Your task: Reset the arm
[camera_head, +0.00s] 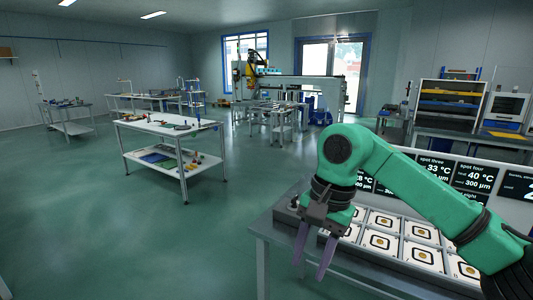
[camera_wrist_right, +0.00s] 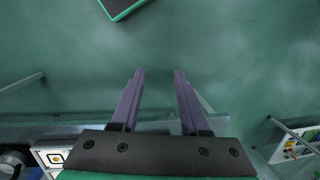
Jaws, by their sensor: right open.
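My right arm, green with black joints, reaches in from the right in the head view. My right gripper (camera_head: 313,262) has two purple fingers, spread apart and empty, pointing down near the left front edge of the grey panel table (camera_head: 278,232). In the right wrist view the fingers of the right gripper (camera_wrist_right: 158,75) are also apart, with only green floor between their tips. My left gripper is not in view.
The panel fixture (camera_head: 399,231) holds several white square tiles with round centres. Black displays (camera_head: 437,172) with temperature readings stand behind it. A white workbench (camera_head: 168,127) stands farther left. Open green floor (camera_head: 120,235) lies left of the panel table.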

